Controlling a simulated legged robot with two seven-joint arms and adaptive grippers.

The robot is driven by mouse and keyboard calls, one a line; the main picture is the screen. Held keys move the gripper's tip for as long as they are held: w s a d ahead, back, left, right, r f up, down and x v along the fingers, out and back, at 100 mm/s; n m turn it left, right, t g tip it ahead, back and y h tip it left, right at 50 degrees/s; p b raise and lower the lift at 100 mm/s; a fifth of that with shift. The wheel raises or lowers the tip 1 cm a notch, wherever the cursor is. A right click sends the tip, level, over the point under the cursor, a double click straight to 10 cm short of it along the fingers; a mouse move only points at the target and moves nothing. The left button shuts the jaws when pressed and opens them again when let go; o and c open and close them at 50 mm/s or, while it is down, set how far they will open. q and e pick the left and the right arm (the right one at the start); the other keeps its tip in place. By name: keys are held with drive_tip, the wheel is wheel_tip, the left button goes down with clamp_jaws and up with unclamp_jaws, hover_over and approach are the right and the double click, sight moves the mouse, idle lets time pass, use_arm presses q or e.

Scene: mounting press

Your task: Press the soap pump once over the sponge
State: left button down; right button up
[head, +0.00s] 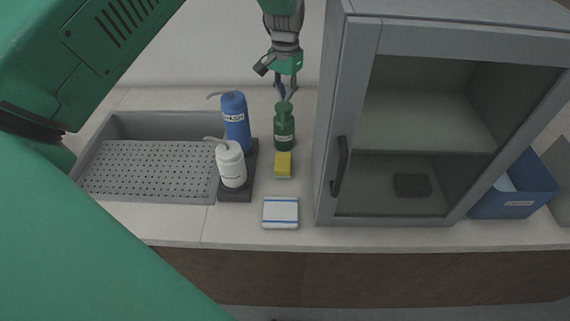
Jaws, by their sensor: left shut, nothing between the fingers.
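A green soap pump bottle (284,133) stands upright on the counter, left of the cabinet. A yellow sponge (283,165) lies on the counter just in front of it. My left gripper (287,97) is shut and empty, pointing down at the top of the green bottle. Its fingertips overlap the pump head in the picture; I cannot tell whether they touch it. The pump's nozzle is hard to make out behind the fingers. My right gripper is not in view.
A blue bottle (235,122) and a white pump bottle (231,166) stand on a dark tray (236,195) beside a sink (150,170). A folded cloth (281,213) lies in front. A grey glass-door cabinet (347,120) stands close on the right; a blue bin (515,203) is beyond.

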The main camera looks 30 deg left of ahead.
use_arm(q)
drive_tip(key=r+p, duration=0.2)
drive_tip(key=r, duration=0.1)
drive_tip(key=shift+a+r, duration=0.25)
drive_tip(key=shift+a, duration=0.15)
drive_tip(key=shift+a+r, duration=0.1)
drive_tip(key=shift+r, duration=0.6)
drive_tip(key=shift+d+r, duration=0.2)
drive_tip(key=shift+r, duration=0.15)
drive_tip(key=shift+d, duration=0.15)
